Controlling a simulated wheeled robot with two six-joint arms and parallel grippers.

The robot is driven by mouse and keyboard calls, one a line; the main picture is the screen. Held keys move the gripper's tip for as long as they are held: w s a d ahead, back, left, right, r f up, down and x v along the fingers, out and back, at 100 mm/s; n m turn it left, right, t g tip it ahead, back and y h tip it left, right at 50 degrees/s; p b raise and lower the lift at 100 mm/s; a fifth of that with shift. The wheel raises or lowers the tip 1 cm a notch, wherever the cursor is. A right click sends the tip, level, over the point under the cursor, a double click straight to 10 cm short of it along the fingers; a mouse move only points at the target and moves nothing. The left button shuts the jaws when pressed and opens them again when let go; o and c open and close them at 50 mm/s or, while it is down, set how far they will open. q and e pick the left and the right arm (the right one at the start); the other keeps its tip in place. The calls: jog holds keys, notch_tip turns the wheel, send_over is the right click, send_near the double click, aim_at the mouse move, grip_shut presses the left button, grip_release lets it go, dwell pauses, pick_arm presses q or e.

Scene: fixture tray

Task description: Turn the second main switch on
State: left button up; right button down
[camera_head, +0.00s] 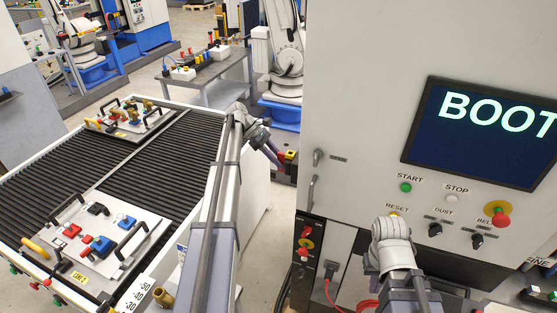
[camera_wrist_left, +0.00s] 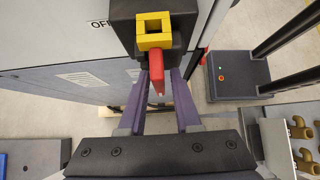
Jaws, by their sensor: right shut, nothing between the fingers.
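The second main switch is a black box with a yellow collar (camera_wrist_left: 153,32) and a red handle (camera_wrist_left: 157,82), at the top middle of the left wrist view. Its yellow part (camera_head: 291,155) also shows in the head view, just past the conveyor's end. My left gripper (camera_wrist_left: 159,80) has its two purple fingers apart, one on each side of the red handle. Whether they touch it cannot be told. A label reading "OF", partly cut off, is left of the box. My right gripper (camera_head: 390,226) is shut and empty, in front of the machine panel near RESET.
The machine's screen (camera_head: 485,130) shows "BOOT". Below it are a green START button (camera_head: 405,187), a red knob (camera_head: 502,208) and a red-and-yellow switch (camera_head: 307,243) at lower left. A fixture tray (camera_head: 150,225) lies on the roller conveyor (camera_head: 60,175).

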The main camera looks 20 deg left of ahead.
pick_arm(q)
jog(key=shift+o, duration=0.8)
jog(key=shift+a+r, duration=0.1)
jog(key=shift+r, duration=0.05)
jog(key=shift+a+r+p, duration=0.4)
jog(key=shift+r+p, duration=0.1)
jog(key=shift+p, duration=0.1)
jog(key=p+v, duration=0.4)
jog(key=v, duration=0.2)
jog(key=shift+a, duration=0.2)
